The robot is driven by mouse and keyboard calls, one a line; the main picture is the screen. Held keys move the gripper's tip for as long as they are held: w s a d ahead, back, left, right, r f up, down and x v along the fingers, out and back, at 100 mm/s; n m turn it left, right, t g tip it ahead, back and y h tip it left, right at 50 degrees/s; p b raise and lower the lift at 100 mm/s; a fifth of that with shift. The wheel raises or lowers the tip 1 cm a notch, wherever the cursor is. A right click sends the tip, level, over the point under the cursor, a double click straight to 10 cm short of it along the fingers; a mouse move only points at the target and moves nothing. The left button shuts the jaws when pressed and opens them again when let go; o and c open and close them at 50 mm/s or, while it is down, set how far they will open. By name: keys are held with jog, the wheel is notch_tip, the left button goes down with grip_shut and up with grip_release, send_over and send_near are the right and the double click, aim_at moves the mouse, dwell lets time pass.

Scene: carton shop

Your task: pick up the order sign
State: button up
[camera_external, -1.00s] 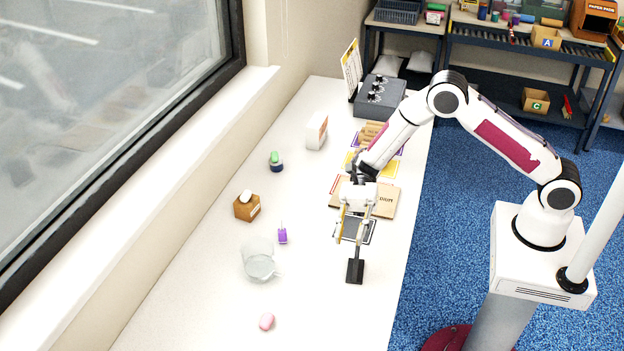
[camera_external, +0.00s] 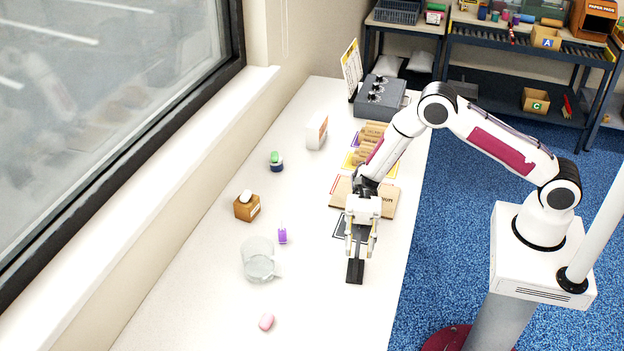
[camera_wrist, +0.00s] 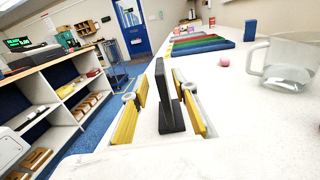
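A black upright sign on a flat black base, which I take to be the order sign (camera_external: 355,271), stands on the white table near its right edge. In the wrist view the sign (camera_wrist: 165,100) stands upright between my yellow fingers. My gripper (camera_external: 361,252) is low over the table, open, with one finger on each side of the sign. The right finger looks very close to the sign in the wrist view; I cannot tell if it touches. The upper part of the sign is partly hidden by my gripper in the external view.
A cardboard piece (camera_external: 380,200) and a dark framed piece lie behind my gripper. The front of the table is clear.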

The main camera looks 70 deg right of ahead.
aim_at(356, 264)
jog(key=shift+s+a, duration=0.1)
jog(key=shift+a, duration=0.85)
jog(key=shift+a, duration=0.1)
jog(key=shift+s+a, duration=0.2)
jog(key=shift+a, duration=2.3)
grip_shut()
